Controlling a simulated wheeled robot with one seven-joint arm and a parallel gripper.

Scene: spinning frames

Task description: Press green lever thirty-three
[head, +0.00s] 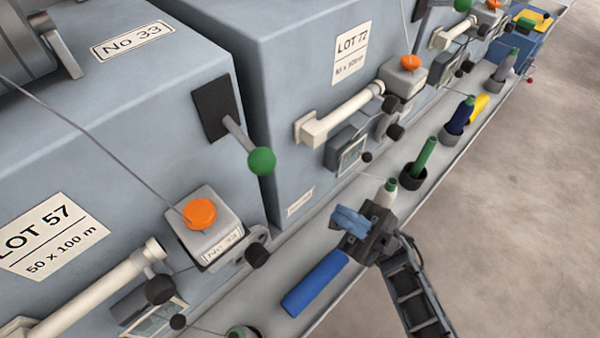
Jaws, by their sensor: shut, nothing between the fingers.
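The green lever has a round green knob (261,161) on a short grey rod. The rod comes out of a black plate (215,110) on the right part of the front face of the grey-blue machine labelled No 33 (133,40). The lever slants down and outward. My gripper (348,220) is shut and empty, over the ledge to the right of and lower in the picture than the green knob. It is apart from the knob, and nothing hides the knob.
An orange button (200,213) on a grey box sits left of and below the knob. A white handle bar (345,112) juts from the neighbouring machine. A blue cylinder (315,283) and several bobbins (424,160) are on the ledge. Thin threads cross the view. Bare floor lies right.

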